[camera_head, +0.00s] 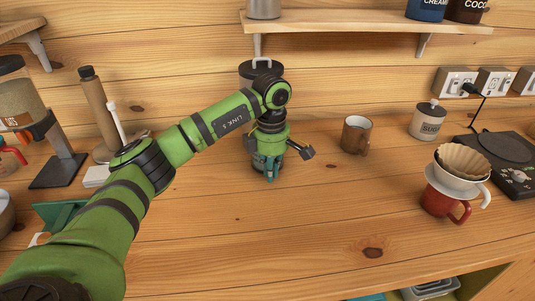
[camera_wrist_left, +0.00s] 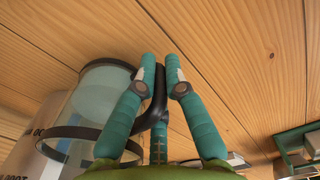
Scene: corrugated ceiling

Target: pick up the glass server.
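The glass server (camera_wrist_left: 100,92) shows in the left wrist view as a clear round vessel with a dark band and a black handle. My left gripper (camera_wrist_left: 160,62) has its two teal fingers closed in around that black handle, with the handle between them. In the head view my left gripper (camera_head: 270,172) points down at the counter near the back wall, and it and the arm hide most of the server. Whether the server is lifted cannot be told. My right gripper is in neither view.
A brown mug (camera_head: 356,135) stands to the right of the gripper. A red mug (camera_head: 437,202) with a white dripper (camera_head: 460,178) is further right, near a sugar jar (camera_head: 427,120) and a black scale or hotplate (camera_head: 500,148). The counter's front middle is clear.

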